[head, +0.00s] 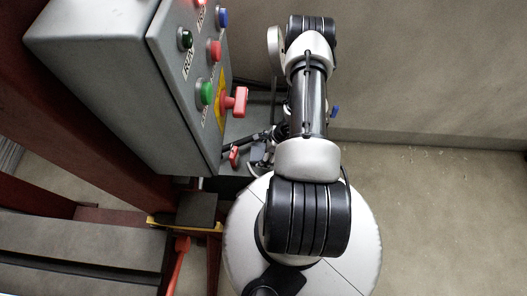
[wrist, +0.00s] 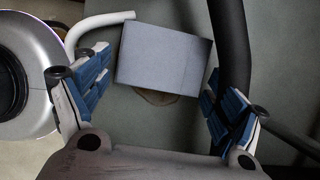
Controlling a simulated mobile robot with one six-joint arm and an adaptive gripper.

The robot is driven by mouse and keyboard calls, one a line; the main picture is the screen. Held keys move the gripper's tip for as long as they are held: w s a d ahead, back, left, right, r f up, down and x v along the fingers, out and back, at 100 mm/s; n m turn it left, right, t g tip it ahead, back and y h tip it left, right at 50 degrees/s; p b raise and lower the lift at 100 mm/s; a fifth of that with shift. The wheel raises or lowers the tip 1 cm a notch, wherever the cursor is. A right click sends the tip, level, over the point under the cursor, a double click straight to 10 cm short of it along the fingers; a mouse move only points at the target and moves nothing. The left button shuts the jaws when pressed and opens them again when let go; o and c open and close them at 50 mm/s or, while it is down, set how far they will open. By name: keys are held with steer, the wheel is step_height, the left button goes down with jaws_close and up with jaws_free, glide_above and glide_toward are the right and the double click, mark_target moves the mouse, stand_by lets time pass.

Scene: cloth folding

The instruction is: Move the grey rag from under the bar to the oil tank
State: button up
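In the wrist view a plain blue-grey, flat-sided piece (wrist: 160,60) lies ahead of my gripper, between the lines of its fingers. I cannot tell whether it is the folded grey rag or a box. My gripper (wrist: 158,80) is open, its blue-padded fingers wide apart on either side of this piece, with no clear grip on it. A thick dark bar or hose (wrist: 231,45) runs beside the right finger. In the head view my arm hides most of the gripper and the area around it. I cannot make out the oil tank in either view.
A grey control cabinet (head: 110,80) with buttons and a red handle (head: 238,102) stands close to the left of my arm. A white bent tube (wrist: 98,22) lies near the left finger. A wall rises behind. The floor (head: 440,220) to the right is clear.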

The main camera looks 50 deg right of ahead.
steer(key=shift+o, duration=0.4)
steer(key=shift+r, duration=0.25)
steer(key=p+v, duration=0.4)
steer(key=v, duration=0.8)
steer(key=shift+f, duration=0.1)
